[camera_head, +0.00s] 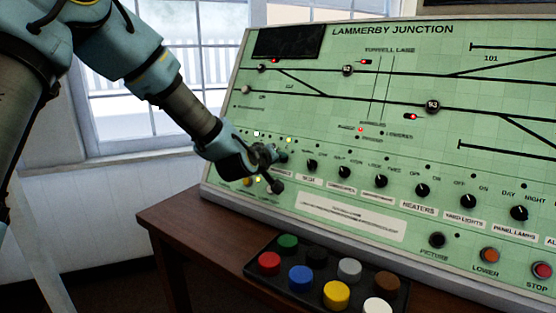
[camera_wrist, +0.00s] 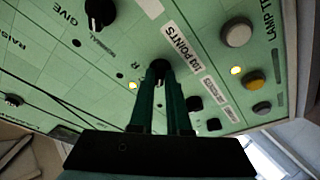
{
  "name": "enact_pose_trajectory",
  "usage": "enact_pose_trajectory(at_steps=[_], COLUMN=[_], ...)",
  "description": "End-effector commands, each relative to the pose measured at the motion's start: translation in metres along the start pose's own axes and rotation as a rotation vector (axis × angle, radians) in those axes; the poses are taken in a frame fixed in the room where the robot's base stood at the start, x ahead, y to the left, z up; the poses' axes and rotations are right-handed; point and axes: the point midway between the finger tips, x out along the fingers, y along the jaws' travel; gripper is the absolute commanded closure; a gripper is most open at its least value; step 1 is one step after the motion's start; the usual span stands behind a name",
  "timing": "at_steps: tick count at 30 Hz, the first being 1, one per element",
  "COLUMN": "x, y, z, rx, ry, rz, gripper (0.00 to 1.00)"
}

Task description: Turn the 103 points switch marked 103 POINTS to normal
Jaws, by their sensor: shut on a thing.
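The 103 points switch (camera_wrist: 158,68) is a small dark knob on the green panel, beside a white label reading 103 POINTS (camera_wrist: 183,48) in the wrist view. My gripper (camera_wrist: 161,80) is shut on this knob, with a dark green finger on each side of it. The fingers hide most of the knob, so I cannot tell which way it points. In the head view my gripper (camera_head: 276,155) is at the left end of the sloping panel, and the switch is hidden behind it.
A larger black knob (camera_wrist: 100,12) is near the wrist view's top edge. In the head view, a row of black knobs (camera_head: 380,181) runs rightward, and a tray of coloured buttons (camera_head: 254,281) lies in front.

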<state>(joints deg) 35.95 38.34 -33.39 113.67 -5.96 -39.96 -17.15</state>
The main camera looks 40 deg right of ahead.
Motion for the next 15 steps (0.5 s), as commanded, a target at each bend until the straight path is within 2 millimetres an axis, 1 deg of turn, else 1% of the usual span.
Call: enact_pose_trajectory(at_steps=[11,12,15], x=[-0.0001,-0.0001,-0.0001], y=[-0.0007,-0.0008,-0.0006], z=[0.0008,0.0008,0.0006], rx=[-0.006,-0.006,-0.005], ry=[-0.002,-0.002,-0.002], rz=[-0.003,-0.003,-0.002], gripper=[1.00,0.82,0.71])
